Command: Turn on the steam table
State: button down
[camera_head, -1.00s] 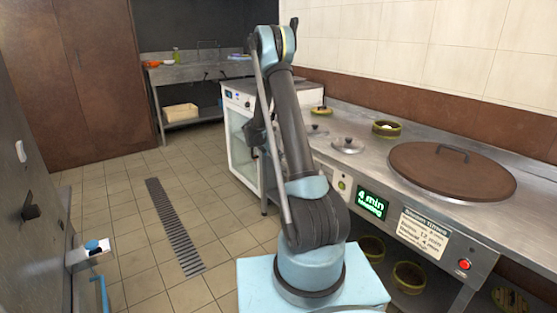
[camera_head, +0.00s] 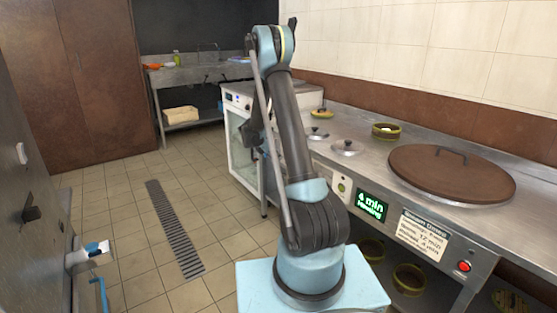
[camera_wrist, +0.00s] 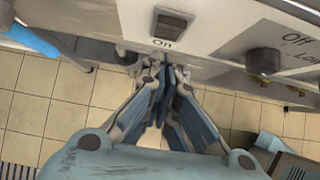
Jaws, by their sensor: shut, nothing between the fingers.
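In the wrist view a pale metal front panel (camera_wrist: 220,38) carries a dark rocker switch (camera_wrist: 171,25) with the label "On" below it. Which way the rocker is tipped I cannot tell. A dark knob (camera_wrist: 263,61) marked "Off" and "Low" sits to its right. My gripper (camera_wrist: 162,68) is shut and empty, its fingertips just below the switch and label; whether they touch the panel I cannot tell.
A sink table (camera_head: 190,72) stands at the back. The tiled floor at left is open.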

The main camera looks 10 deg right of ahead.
jog(key=s+a+r, duration=0.4)
jog(key=a+r, duration=0.2)
jog(key=a, duration=0.3)
